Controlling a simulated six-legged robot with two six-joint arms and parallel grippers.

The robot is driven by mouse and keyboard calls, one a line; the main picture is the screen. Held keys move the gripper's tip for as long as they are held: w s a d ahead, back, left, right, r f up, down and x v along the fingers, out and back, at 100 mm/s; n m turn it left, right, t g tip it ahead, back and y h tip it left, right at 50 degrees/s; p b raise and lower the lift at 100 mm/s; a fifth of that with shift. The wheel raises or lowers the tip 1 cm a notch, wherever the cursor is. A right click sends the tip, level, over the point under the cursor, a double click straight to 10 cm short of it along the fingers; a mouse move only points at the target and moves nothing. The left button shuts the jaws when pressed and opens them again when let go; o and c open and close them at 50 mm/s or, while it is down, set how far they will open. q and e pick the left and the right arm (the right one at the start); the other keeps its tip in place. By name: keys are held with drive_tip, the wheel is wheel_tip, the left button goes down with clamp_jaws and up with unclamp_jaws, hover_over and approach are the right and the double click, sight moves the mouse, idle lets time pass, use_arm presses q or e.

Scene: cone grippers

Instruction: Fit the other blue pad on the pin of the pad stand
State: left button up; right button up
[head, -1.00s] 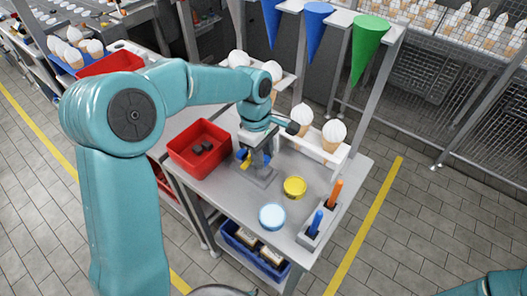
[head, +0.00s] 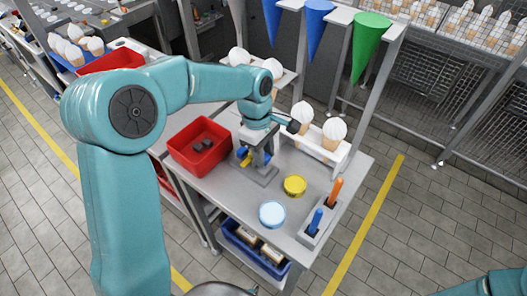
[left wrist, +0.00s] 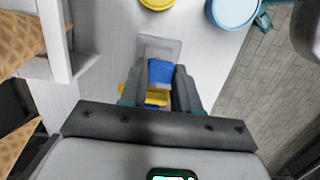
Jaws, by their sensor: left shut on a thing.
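My left gripper (head: 254,158) is at the pad stand (head: 265,177), a grey stand with a flat base plate, on the steel table. In the left wrist view the gripper (left wrist: 158,88) is shut on a blue pad (left wrist: 160,71), which sits between its fingers. A yellow piece (left wrist: 156,98) shows beside the pad, nearer the wrist. The stand's base plate (left wrist: 158,46) lies beyond the pad. The pin is hidden, so I cannot tell whether the pad is on it. My right gripper is out of view.
A red bin (head: 177,157) with dark blocks stands left of the stand. A yellow round tin (head: 294,185) and a light blue round tin (head: 272,214) are in front. A holder (head: 310,236) with blue and orange handles is at right. Ice-cream cones (head: 333,130) stand in a rack behind.

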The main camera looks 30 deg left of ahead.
use_arm(q)
drive_tip(key=shift+w, duration=0.15)
drive_tip(key=shift+f, duration=0.15)
drive_tip(key=shift+f+b, duration=1.1)
drive_tip(key=shift+f, duration=0.3)
idle(1.3)
drive_tip(key=o, duration=1.4)
drive_tip(key=shift+r, duration=0.1)
